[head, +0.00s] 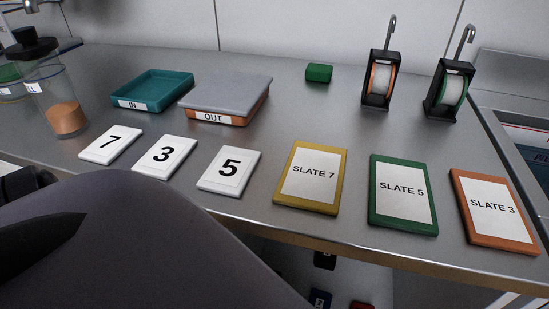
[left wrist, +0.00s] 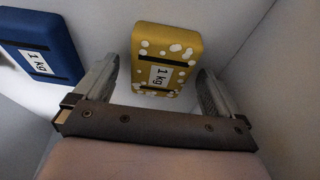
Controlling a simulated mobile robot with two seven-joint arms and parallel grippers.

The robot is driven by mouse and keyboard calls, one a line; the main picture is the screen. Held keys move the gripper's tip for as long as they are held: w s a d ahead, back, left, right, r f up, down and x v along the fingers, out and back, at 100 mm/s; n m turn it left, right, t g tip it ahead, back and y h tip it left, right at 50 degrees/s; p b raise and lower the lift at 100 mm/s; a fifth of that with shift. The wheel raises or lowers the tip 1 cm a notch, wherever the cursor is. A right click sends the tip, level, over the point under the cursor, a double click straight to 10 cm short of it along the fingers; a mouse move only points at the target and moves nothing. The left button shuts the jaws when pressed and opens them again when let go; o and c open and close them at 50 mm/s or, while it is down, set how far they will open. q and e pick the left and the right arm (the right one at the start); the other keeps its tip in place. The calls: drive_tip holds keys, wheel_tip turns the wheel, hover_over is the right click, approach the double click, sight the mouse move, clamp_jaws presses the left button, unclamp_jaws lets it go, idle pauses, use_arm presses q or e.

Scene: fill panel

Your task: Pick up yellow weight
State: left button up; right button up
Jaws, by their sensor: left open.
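The yellow weight (left wrist: 166,52) shows in the left wrist view. It is a block with white patches, dark bands and a "1 kg" label. It lies ahead of my left gripper (left wrist: 158,70), which is open, with one finger on each side of its lower part. I cannot tell whether the fingers touch it. I cannot make out the yellow weight in the head view. My right gripper is not in view.
A blue 1 kg weight (left wrist: 40,47) lies left of the gripper, and a pale wall (left wrist: 268,75) rises at the right. In the head view, several slates and number cards stand on the counter (head: 290,110).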

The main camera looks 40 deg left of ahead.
use_arm(q)
drive_tip(key=shift+f, duration=0.25)
idle(0.5)
drive_tip(key=c, duration=1.8)
drive_tip(key=shift+w+r, duration=0.1)
clamp_jaws()
drive_tip(key=shift+r, duration=0.1)
